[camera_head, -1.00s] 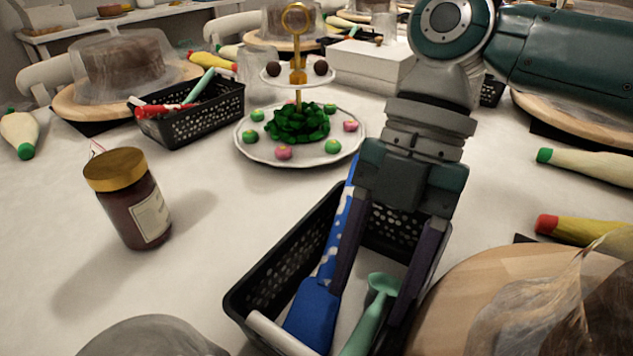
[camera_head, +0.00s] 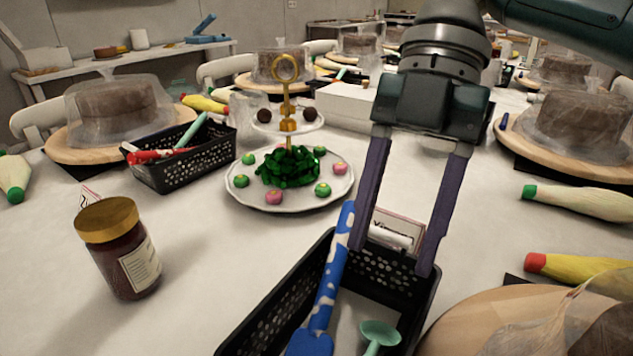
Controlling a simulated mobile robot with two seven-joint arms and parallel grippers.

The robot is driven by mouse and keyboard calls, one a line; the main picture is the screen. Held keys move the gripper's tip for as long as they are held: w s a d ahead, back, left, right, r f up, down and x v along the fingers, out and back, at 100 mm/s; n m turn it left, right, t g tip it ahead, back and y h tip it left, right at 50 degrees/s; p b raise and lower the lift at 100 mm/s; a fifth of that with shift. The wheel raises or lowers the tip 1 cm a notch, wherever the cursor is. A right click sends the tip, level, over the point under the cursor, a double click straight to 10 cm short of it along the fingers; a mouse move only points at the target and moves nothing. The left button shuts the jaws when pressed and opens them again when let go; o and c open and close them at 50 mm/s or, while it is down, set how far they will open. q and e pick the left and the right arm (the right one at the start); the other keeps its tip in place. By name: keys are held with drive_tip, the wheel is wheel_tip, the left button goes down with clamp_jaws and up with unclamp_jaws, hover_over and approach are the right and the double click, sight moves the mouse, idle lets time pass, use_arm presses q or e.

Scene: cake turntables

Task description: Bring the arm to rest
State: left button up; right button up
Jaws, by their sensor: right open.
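My right gripper (camera_head: 389,258) comes down from the top of the head view, open, with nothing between its two purple fingers. Its fingertips are over the far end of a black perforated basket (camera_head: 268,310). In the basket are a blue spatula (camera_head: 330,270) with white patches, leaning on the rim, and a mint green utensil (camera_head: 380,336). A small white label card (camera_head: 404,228) with a white roll-like item shows between the fingers. The near part of the basket is cut off by the frame. My left gripper is not in view.
A jar with a gold lid (camera_head: 122,260) stands at left. A tiered stand (camera_head: 240,190) with green and pink sweets is mid-table. Another black basket (camera_head: 200,165) lies behind. Covered cakes on wooden turntables (camera_head: 465,325) stand around. Piping bags (camera_head: 575,200) lie at right. Bare cloth lies between jar and basket.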

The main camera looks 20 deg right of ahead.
drive_tip(key=s+a+r+m+t+p, duration=0.4)
drive_tip(key=s+a+m+p, duration=0.2)
drive_tip(key=s+m+p, duration=0.5)
drive_tip(key=s+d+r+m+t+h+p, duration=0.3)
drive_tip(key=s+d+r+m+h+p, duration=0.15)
drive_tip(key=d+r+m+p, duration=0.7)
use_arm(q)
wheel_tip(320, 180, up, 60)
drive_tip(key=p, duration=3.7)
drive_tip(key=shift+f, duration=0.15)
use_arm(e)
wheel_tip(320, 180, up, 35)
drive_tip(key=a+m, duration=0.2)
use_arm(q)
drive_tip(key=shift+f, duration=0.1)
use_arm(e)
drive_tip(key=shift+f+y, duration=0.15)
drive_tip(key=shift+y, duration=0.1)
